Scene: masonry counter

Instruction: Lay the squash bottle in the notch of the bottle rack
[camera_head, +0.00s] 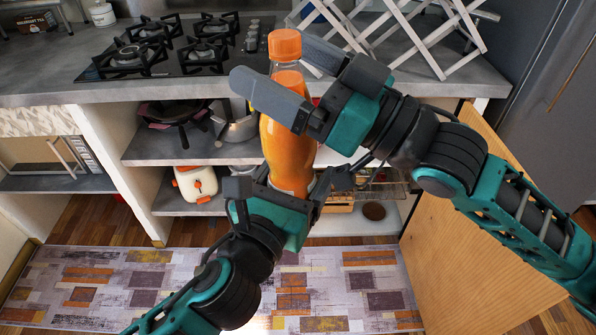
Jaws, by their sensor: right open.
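The squash bottle (287,150), clear with orange liquid and an orange cap, stands nearly upright in mid-air in front of the counter. My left gripper (284,184) comes from below and is shut on its lower part, hiding the base. My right gripper (272,62) reaches in from the right at the neck, its jaws open. One finger passes in front of the bottle's upper part and the other is behind or to the right of the neck. The bottle rack (428,38), a pale crossed-slat lattice, stands on the counter at the upper right. Its top is cut off by the frame.
A black gas hob (170,58) with several burners is on the counter (50,72) to the left. Open shelves below hold a pan (176,113) and a toaster (194,184). An open wooden cabinet door (470,240) stands under my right arm.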

